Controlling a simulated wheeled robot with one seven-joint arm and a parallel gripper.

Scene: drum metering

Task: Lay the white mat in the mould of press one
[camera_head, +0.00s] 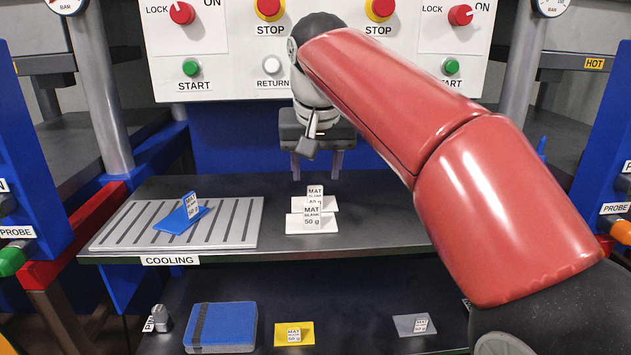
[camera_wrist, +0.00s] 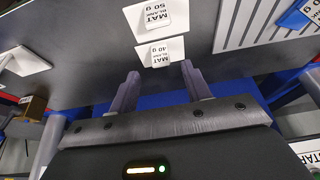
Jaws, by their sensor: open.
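Two white mats with upright tags stand on the dark shelf. The front white mat (camera_head: 298,228) is tagged 50 g; the rear white mat (camera_head: 329,208) shows 40 g in the wrist view (camera_wrist: 146,54). The 50 g mat also shows there (camera_wrist: 138,26), farther from the fingers. My gripper (camera_head: 316,172) is open and empty, above and behind both mats. In the wrist view its fingers (camera_wrist: 159,72) point at the 40 g mat, apart from it. Presses stand at both picture edges; I cannot tell which is press one, and no mould shows clearly.
A slatted cooling rack (camera_head: 110,239) at left holds a blue mat (camera_head: 178,221). A white piece (camera_wrist: 22,62) lies at left in the wrist view. The lower shelf holds a blue case (camera_head: 222,325), a yellow mat (camera_head: 282,330) and a grey mat (camera_head: 403,329). A control panel (camera_head: 225,65) stands behind.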

